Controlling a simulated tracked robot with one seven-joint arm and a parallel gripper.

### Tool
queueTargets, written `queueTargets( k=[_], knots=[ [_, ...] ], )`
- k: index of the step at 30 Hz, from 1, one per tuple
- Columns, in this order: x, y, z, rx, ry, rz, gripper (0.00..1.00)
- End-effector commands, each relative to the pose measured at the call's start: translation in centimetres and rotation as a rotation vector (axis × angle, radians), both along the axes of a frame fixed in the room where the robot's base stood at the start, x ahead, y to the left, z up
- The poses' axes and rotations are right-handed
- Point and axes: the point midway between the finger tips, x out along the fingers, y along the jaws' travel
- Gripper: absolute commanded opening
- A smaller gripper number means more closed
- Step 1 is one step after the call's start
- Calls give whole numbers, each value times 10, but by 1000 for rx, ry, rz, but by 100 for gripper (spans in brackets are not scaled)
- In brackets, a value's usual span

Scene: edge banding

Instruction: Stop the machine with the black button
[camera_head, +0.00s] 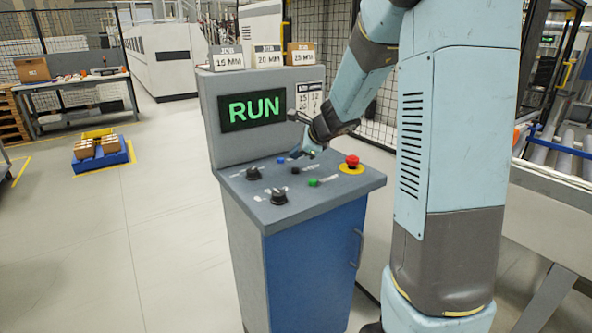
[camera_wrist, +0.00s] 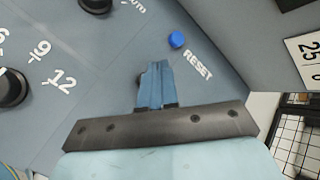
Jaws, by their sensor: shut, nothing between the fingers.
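The black button (camera_head: 295,170) sits on the sloped top of the grey control console, between the blue button (camera_head: 281,160) and the green button (camera_head: 313,182). The screen (camera_head: 251,109) reads RUN in green. My gripper (camera_head: 297,154) is shut and empty, pointing down just above the panel, near the blue and black buttons. In the wrist view, the shut blue fingers (camera_wrist: 157,68) lie close to the blue RESET button (camera_wrist: 176,39). A small dark round shape shows partly behind the fingers' left side; I cannot tell whether they touch it.
A red mushroom button (camera_head: 352,159) on a yellow base stands at the panel's right. Two black knobs (camera_head: 253,173) (camera_head: 279,196) are at the left and front. Job boxes (camera_head: 267,56) stand on top of the console. Open floor lies to the left.

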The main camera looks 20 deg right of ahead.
Motion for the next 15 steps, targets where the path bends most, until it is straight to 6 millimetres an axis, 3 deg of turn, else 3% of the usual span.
queueTargets(
  k=[6,15],
  knots=[
    [0,0,-14,1,1,0,0],
    [0,0,-16,-1,0,-1,0]
  ],
)
